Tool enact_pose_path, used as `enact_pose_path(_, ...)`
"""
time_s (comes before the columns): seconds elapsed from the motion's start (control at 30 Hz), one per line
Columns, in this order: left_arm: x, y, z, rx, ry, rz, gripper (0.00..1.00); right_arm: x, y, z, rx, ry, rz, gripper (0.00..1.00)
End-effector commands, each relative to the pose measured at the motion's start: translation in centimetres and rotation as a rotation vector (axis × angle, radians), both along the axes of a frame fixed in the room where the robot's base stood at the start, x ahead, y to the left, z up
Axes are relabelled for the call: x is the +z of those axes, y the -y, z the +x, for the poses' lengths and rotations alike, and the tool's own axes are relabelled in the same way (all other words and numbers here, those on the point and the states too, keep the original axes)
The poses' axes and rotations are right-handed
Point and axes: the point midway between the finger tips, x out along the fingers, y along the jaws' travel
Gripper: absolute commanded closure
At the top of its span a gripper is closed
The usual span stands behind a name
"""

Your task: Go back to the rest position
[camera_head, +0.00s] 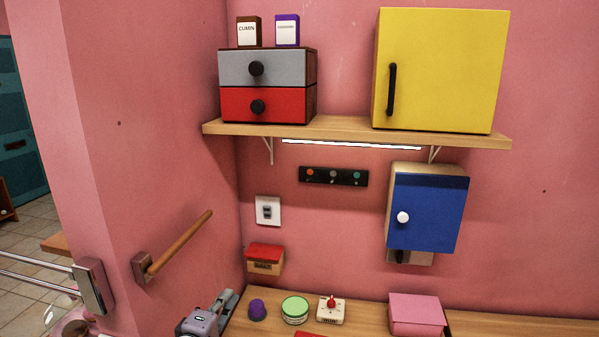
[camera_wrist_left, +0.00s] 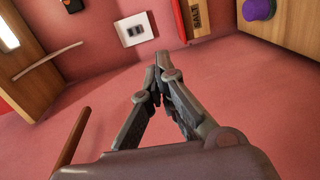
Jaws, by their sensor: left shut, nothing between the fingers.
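My left gripper (camera_head: 228,298) shows at the bottom of the head view, low in front of the pink wall and left of the purple knob-like object on the counter. In the left wrist view its two fingers (camera_wrist_left: 160,68) meet at the tips, shut with nothing between them. The fingers point toward the wall with the white switch plate (camera_wrist_left: 134,30) and touch nothing that I can see. My right gripper is in neither view.
The counter (camera_head: 375,325) holds a purple object (camera_head: 257,310), a green-lidded tin (camera_head: 295,310), a small red-topped box (camera_head: 331,311) and a pink box (camera_head: 416,314). A wooden rod (camera_head: 180,244) sticks out from the left wall. A shelf (camera_head: 345,131) hangs above.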

Motion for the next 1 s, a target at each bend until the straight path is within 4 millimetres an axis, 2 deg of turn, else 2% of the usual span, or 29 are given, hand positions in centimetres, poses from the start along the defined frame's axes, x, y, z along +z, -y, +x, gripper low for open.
enact_pose_path(0.27,-4.5,0.2,-4.1,-0.073,-0.111,0.247,1.00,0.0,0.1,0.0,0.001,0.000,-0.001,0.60)
enact_pose_path(0.47,-8.8,0.1,-9.0,-0.175,-0.227,0.502,1.00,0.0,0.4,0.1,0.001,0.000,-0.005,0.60)
enact_pose_path(0.57,-11.3,-0.1,-12.5,-0.254,-0.301,0.658,1.00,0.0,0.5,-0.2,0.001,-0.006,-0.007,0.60)
enact_pose_path(0.73,-15.1,-1.0,-20.2,-0.445,-0.442,0.949,1.00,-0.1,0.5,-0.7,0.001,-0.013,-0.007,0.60)
enact_pose_path(0.8,-16.2,-1.5,-23.1,-0.525,-0.491,1.048,1.00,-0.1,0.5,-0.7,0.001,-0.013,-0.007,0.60)
enact_pose_path(1.0,-17.8,-2.8,-30.1,-0.732,-0.596,1.252,1.00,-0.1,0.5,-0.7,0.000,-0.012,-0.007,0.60)
